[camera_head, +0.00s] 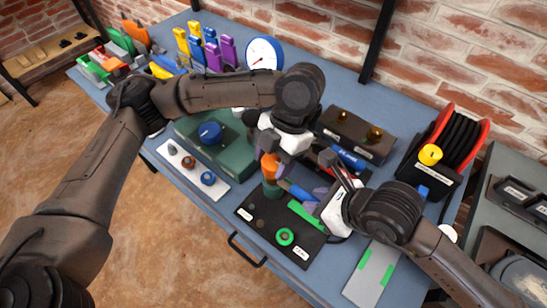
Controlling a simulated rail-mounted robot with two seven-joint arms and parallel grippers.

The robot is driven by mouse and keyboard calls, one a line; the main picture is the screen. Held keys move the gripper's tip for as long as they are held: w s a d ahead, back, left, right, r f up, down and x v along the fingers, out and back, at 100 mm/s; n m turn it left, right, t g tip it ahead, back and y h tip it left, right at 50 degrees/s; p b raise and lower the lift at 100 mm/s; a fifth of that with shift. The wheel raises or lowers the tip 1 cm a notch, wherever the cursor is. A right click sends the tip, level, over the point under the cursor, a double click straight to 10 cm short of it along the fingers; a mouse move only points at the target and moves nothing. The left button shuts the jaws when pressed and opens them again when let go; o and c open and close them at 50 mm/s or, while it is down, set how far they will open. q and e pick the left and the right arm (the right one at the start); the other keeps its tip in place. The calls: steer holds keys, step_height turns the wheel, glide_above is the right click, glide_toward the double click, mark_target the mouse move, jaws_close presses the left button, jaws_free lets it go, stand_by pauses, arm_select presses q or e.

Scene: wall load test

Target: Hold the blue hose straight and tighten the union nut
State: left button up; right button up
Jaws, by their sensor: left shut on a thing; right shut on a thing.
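The blue hose (299,191) is a short blue length that slants down to the right above a black board (265,213). My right gripper (316,195) is shut around its right part. The hose's left end meets a dark green upright fitting (272,190) on the board. My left gripper (269,158) comes down from above and is shut at an orange piece on top of this fitting, which looks like the union nut (270,167). The gripper partly hides the nut, so its seating cannot be told. The hose beyond the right gripper is hidden.
A green box with a blue knob (209,132) and a white strip of small parts (193,170) lie left. A dark box with brass knobs (356,134) and a red reel (456,138) stand behind and right. A grey panel (371,274) lies front right.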

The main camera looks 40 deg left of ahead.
stand_by(0.4)
arm_select(q)
steer(key=o, duration=0.9)
steer(key=v, duration=1.2)
arm_select(e)
steer(key=o, duration=1.1)
steer(key=shift+c, duration=0.2)
arm_select(q)
steer(key=shift+r, duration=0.1)
arm_select(e)
steer(key=shift+r, duration=0.2)
arm_select(q)
steer(key=shift+r+p, duration=1.7)
steer(key=shift+p, duration=0.1)
arm_select(e)
steer(key=shift+r, duration=3.85)
